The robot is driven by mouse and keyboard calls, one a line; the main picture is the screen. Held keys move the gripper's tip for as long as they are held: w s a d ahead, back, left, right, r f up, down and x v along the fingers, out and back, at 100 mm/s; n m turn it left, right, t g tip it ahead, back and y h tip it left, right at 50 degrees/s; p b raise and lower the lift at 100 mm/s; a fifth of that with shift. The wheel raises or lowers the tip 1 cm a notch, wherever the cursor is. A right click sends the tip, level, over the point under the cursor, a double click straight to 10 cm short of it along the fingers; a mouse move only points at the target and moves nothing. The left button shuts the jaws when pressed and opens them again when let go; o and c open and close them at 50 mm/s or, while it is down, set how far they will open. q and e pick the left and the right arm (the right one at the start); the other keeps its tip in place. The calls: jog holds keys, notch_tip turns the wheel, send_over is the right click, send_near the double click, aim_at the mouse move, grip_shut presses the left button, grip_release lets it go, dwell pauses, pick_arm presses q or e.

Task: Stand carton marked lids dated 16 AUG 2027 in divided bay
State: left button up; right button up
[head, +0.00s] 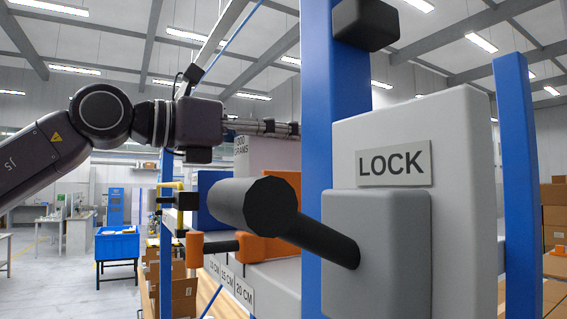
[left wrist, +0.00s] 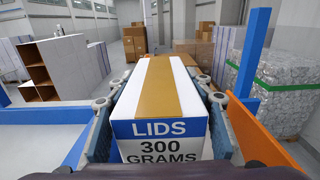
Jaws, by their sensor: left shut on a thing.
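In the left wrist view, a white carton (left wrist: 160,110) with a tan tape strip on top and a blue front band reading LIDS 300 GRAMS sits between the pads of my left gripper (left wrist: 160,102). The gripper is shut on it. No date is readable. In the head view my left gripper (head: 280,128) reaches right over the pale carton (head: 268,152), whose right part is hidden by a blue post. Below, a white ledge with width labels (head: 230,282) reading 15 CM and 20 CM has orange parts above it; I cannot tell its compartments. My right gripper is not in view.
A grey LOCK panel (head: 415,165) with a thick black handle (head: 268,207) and blue post (head: 318,120) blocks much of the head view. In the left wrist view, an open-fronted shelf (left wrist: 42,68) stands left, with an orange panel (left wrist: 255,135) and wrapped pallet (left wrist: 285,90) at right.

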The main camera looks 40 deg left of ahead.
aim_at(241, 157)
pick_arm(q)
notch_tip(241, 157, down, 3)
jog(key=shift+w+d+f, duration=0.1)
jog(key=shift+d, duration=0.05)
jog(key=shift+f, duration=0.35)
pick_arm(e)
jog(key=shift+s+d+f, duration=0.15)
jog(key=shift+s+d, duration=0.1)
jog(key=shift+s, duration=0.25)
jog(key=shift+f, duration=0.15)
pick_arm(q)
jog(key=o, duration=1.6)
jog(key=shift+f, duration=0.1)
jog(key=shift+b, duration=0.3)
jog(key=b+v, duration=0.4)
jog(key=v, duration=0.7)
jog(key=shift+s, duration=0.5)
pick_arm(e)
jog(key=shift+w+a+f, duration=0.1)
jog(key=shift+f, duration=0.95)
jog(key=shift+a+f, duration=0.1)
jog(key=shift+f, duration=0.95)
